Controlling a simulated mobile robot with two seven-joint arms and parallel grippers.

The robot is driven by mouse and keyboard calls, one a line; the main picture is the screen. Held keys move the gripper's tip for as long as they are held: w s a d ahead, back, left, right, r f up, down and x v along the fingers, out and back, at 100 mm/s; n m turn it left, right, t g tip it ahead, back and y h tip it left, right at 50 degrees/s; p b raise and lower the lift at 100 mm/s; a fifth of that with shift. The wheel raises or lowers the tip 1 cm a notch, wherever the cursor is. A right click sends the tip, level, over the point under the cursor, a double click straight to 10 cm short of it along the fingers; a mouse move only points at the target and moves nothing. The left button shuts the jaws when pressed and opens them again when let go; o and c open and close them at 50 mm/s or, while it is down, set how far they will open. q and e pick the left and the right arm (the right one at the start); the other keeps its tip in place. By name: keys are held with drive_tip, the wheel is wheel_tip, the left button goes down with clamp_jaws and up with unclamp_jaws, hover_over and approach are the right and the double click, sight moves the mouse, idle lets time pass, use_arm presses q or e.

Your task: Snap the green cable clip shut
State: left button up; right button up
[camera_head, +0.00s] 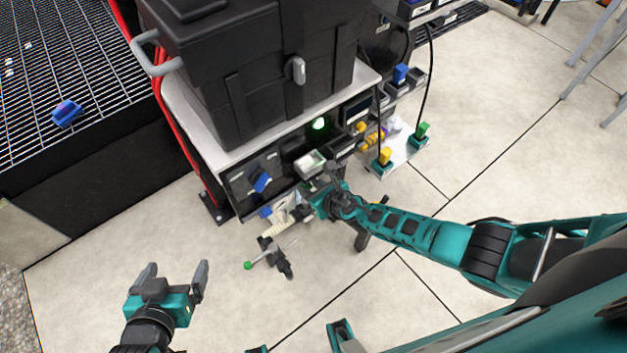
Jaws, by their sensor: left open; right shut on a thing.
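My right gripper (318,200) is at the lower edge of the dark front panel (240,183), below a small pale open box (309,163). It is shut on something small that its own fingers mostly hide. A small green part (309,186) shows right beside it; it may be the green cable clip, but I cannot tell whether it is open or snapped shut. My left gripper (174,272) is open and empty, low over the floor at the left, well apart from the panel.
A black lidded case (255,75) stands on the panel's white top (190,115). Yellow (385,155) and green (422,130) plugs with black cables are to the right. A green-knobbed tool (265,256) is below the panel. A blue object (67,113) lies on the grating.

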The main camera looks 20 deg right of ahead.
drive_tip(key=shift+w+r+g+p, duration=0.15)
drive_tip(key=shift+g+p, duration=0.25)
drive_tip(key=shift+p, duration=0.5)
drive_tip(key=o, duration=0.9)
drive_tip(key=shift+r, duration=0.1)
